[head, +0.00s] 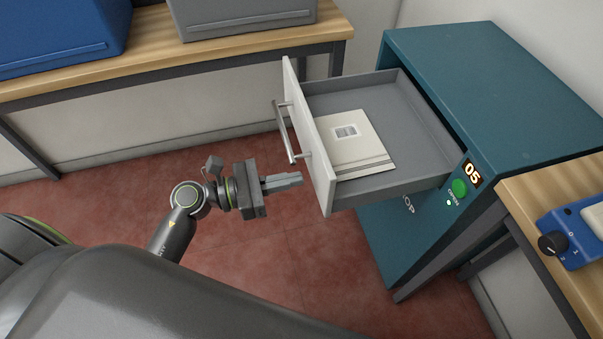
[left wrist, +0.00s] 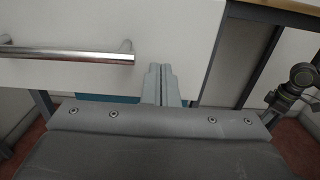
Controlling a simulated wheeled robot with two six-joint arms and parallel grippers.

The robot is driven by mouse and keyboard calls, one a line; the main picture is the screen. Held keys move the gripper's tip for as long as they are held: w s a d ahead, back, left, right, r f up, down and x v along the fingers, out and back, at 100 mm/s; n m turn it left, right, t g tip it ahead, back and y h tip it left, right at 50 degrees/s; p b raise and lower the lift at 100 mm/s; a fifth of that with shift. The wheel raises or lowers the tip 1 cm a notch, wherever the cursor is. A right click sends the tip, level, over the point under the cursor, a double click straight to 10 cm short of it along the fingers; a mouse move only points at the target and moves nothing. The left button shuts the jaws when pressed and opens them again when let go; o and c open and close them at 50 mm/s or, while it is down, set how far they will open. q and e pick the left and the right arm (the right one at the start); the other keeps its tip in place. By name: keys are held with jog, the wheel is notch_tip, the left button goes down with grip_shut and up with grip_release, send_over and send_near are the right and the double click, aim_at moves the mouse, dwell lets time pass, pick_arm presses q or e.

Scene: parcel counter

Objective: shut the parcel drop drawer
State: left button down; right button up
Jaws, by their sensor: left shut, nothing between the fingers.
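The parcel drop drawer (head: 312,141) stands pulled out of the teal cabinet (head: 480,60) in the head view. It has a white front panel with a metal bar handle (head: 285,132) and a grey tray. A flat cream parcel (head: 360,150) lies inside. My left gripper (head: 300,179) is shut and empty, its fingertips close to the lower part of the drawer's front panel, below the handle. In the left wrist view the shut fingers (left wrist: 161,72) point at the white panel (left wrist: 180,35), right of the handle (left wrist: 65,56). I cannot tell whether they touch it. My right gripper is not in view.
A wooden bench (head: 150,62) with a blue bin (head: 60,35) and a grey bin (head: 235,15) stands at the back. A wooden table (head: 540,215) with a blue device (head: 575,238) is at the right. A green button (head: 459,187) is on the cabinet. Red floor lies below.

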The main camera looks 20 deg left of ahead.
aim_at(317, 175)
pick_arm(q)
jog(key=shift+x, duration=1.2)
jog(key=shift+w+d, duration=0.1)
jog(key=shift+d, duration=0.05)
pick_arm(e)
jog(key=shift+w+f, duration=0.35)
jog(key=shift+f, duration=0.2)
pick_arm(q)
jog(key=shift+w+d, duration=0.1)
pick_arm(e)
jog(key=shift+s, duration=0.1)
